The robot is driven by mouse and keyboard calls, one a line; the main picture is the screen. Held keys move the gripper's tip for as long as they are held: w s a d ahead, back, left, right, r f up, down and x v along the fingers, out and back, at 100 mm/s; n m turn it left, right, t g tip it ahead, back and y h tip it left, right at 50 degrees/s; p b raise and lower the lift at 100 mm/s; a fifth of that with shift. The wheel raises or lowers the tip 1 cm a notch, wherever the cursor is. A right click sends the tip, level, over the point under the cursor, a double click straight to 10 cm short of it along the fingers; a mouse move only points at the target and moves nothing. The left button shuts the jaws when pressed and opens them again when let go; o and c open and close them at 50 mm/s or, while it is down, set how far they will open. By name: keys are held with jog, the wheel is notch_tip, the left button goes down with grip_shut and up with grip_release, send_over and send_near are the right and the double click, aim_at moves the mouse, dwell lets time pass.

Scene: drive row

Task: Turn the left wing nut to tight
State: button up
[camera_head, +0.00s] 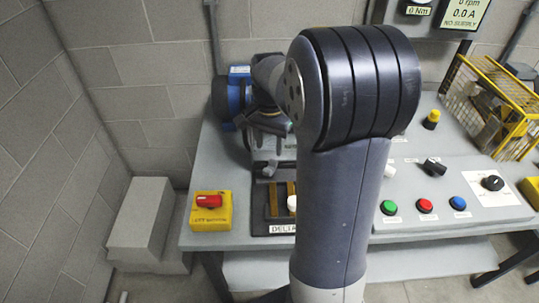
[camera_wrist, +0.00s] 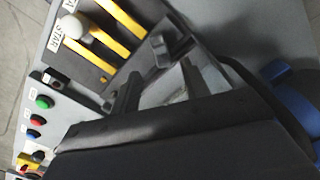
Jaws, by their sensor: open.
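A small grey winged piece (camera_wrist: 172,48), which looks like a wing nut, stands beside the black link board in the wrist view. A similar small grey piece (camera_head: 268,170) shows below my gripper in the head view; I cannot tell its exact turn angle. My gripper (camera_wrist: 158,82) is open, its two dark fingers apart with nothing clearly between them. In the head view my gripper (camera_head: 268,128) hangs over the back of the board, partly hidden by my arm. Any second wing nut is hidden or cannot be made out.
The black board (camera_head: 259,215) carries brass bars and a white ball knob (camera_head: 292,202). A red switch on a yellow box (camera_head: 211,222) is at left. A blue motor (camera_head: 228,98) stands behind. Coloured buttons (camera_head: 425,206) and a yellow cage (camera_head: 490,105) are at right.

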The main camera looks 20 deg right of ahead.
aim_at(270, 166)
jog(key=shift+r, duration=1.55)
jog(key=shift+f, duration=0.15)
notch_tip(270, 166, down, 10)
jog(key=shift+f, duration=0.35)
jog(key=shift+n, duration=0.3)
jog(key=shift+r, duration=0.1)
